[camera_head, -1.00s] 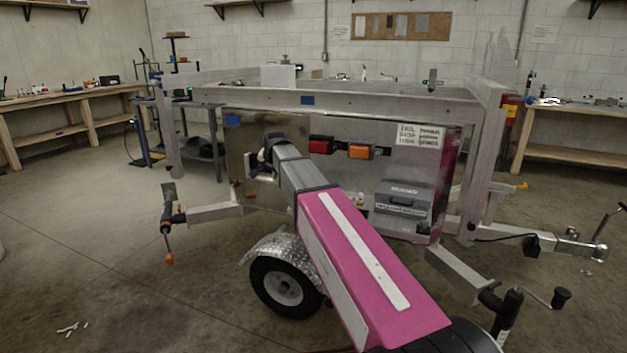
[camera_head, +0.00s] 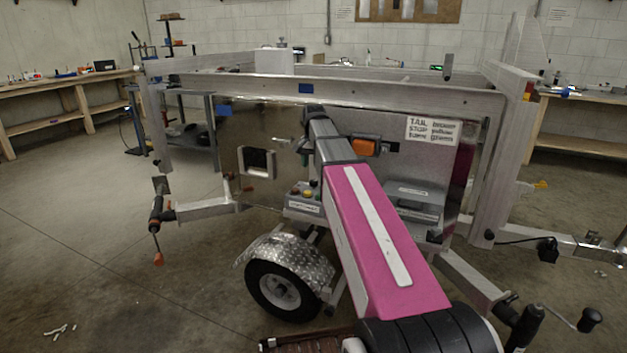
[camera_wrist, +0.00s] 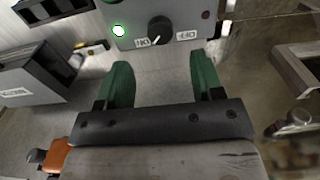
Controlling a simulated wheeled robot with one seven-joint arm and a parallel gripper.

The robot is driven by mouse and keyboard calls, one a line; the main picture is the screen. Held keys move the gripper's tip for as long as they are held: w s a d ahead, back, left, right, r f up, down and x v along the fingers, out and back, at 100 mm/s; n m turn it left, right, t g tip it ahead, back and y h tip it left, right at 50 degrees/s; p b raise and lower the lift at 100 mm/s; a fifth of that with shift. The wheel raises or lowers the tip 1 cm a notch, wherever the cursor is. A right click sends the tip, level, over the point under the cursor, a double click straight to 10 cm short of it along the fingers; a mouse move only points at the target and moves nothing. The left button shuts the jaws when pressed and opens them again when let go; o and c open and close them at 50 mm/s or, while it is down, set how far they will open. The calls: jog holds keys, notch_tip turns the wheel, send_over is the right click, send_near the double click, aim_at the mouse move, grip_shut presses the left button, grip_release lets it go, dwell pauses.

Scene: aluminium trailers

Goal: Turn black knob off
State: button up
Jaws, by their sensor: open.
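In the wrist view a black knob (camera_wrist: 160,29) sits on a grey control panel (camera_wrist: 185,14). Its pale pointer mark leans toward the lower left. White labels lie on both sides of the knob, too small to read surely. A lit green lamp (camera_wrist: 119,30) is left of the knob and a dark red spot is at its right. My gripper (camera_wrist: 160,74) is open, its two green fingers apart and empty, short of the panel and below the knob in the picture. In the head view my arm hides the knob and most of my gripper.
In the head view an aluminium trailer (camera_head: 400,98) fills the middle. A small box with coloured buttons (camera_head: 303,200) and an orange lamp (camera_head: 364,146) are on its side. A grey case (camera_wrist: 30,75) stands left in the wrist view. Open floor lies at the left.

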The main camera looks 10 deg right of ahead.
aim_at(314, 181)
notch_tip(314, 181, down, 7)
jog(key=shift+r, duration=0.1)
dwell(0.3)
jog(key=c, duration=0.9)
